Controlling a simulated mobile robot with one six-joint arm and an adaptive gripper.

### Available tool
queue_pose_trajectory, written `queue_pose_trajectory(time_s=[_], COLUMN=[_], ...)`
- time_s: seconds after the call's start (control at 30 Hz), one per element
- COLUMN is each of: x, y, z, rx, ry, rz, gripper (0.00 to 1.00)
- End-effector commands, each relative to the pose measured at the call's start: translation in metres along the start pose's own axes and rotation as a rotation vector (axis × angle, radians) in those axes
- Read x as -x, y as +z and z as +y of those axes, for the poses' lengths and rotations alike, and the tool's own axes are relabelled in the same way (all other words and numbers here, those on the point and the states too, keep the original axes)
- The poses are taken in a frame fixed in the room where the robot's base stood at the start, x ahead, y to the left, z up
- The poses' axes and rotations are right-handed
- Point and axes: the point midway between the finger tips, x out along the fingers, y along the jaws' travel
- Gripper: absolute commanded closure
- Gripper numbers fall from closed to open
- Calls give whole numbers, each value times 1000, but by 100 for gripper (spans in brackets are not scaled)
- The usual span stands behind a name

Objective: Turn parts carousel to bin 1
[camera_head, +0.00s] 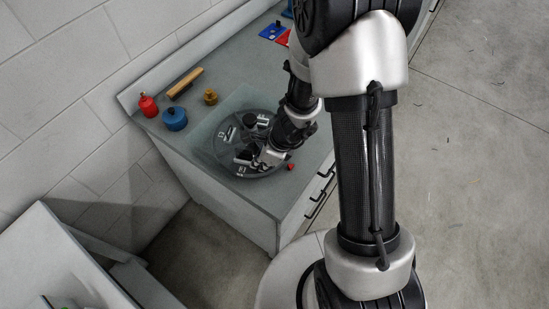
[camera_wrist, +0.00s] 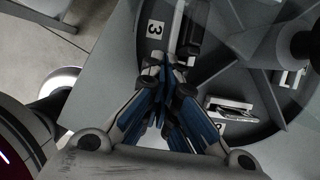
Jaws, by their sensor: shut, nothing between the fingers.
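The parts carousel (camera_head: 228,158) is a round dark grey tray with dividers and white number labels, lying on the grey workbench. In the wrist view the carousel (camera_wrist: 240,80) fills the right side, with a label reading 3 (camera_wrist: 155,29) near its rim. My gripper (camera_head: 268,160) is over the carousel's right part. In the wrist view my gripper (camera_wrist: 172,68) is shut and empty, its fingertips near a divider close to the label 3. I cannot tell whether they touch it. A white-and-dark part (camera_wrist: 232,106) lies in a bin to the right. My arm hides part of the carousel.
A small red knob (camera_head: 291,167) is at the carousel's right. A clear panel (camera_head: 222,121) stands around the carousel.

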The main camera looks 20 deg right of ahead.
Motion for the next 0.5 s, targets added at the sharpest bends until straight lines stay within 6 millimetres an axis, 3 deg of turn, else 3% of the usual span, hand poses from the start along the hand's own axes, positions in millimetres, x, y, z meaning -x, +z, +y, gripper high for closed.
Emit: queue_pose_trajectory(time_s=[0.5], x=[-8], y=[17], z=[11], rx=[-44], ry=[-17], rz=[1], gripper=[100])
